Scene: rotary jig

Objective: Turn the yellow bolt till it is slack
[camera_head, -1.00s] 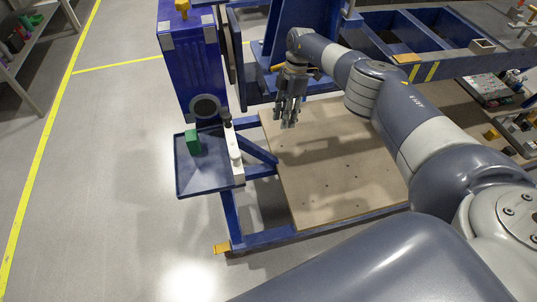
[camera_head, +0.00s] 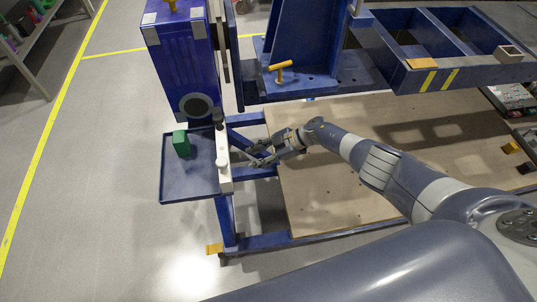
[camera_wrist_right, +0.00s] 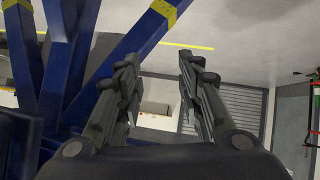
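A yellow T-shaped bolt (camera_head: 280,70) stands on the blue jig plate at the top middle of the head view. Its bar is tilted and it is fully uncovered. How tight it is cannot be told. My right gripper (camera_head: 252,156) is below and left of the bolt, well apart from it. It points left, toward the white-topped bar at the tray's edge. In the right wrist view its two fingers (camera_wrist_right: 160,78) are spread with nothing between them. The bolt is not visible in that view. My left gripper is not in view.
A blue tray (camera_head: 178,188) holds a green block (camera_head: 181,143), with a white bar (camera_head: 223,165) along its right edge. A blue cabinet (camera_head: 180,60) stands behind. The wooden board (camera_head: 335,190) is mostly bare under my right arm. A blue frame (camera_head: 430,75) lies at upper right.

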